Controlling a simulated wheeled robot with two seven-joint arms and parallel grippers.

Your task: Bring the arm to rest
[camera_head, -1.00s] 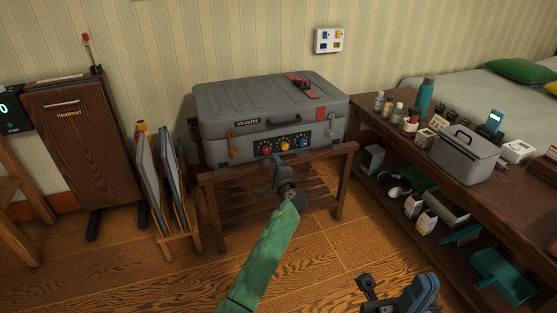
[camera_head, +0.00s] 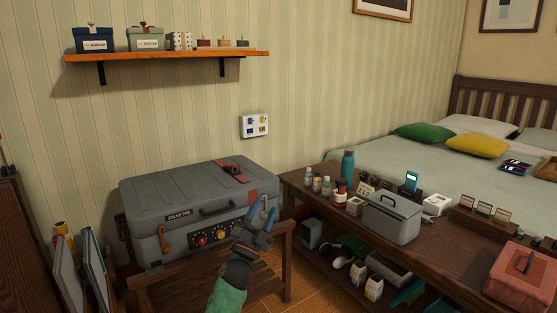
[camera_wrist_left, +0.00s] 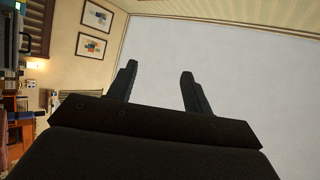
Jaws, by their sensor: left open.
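My left gripper (camera_head: 263,215) is raised in front of the right front corner of the grey case, with its green-sleeved arm (camera_head: 228,296) coming up from below. Its two blue-grey fingers are apart and point up. In the left wrist view the fingers (camera_wrist_left: 160,82) are spread with nothing between them; behind them are the pale ceiling and the walls. The gripper partly covers the case's front in the head view; I cannot tell the gap between them. My right gripper is not in the head view.
The grey case (camera_head: 170,190) rests on a wooden stand (camera_head: 190,290). At right a low wooden table (camera_head: 335,215) holds bottles, a grey bin (camera_head: 392,220) and a red box (camera_head: 524,275). A wall shelf (camera_head: 165,56) holds gift boxes. A bed (camera_head: 380,160) stands behind the table.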

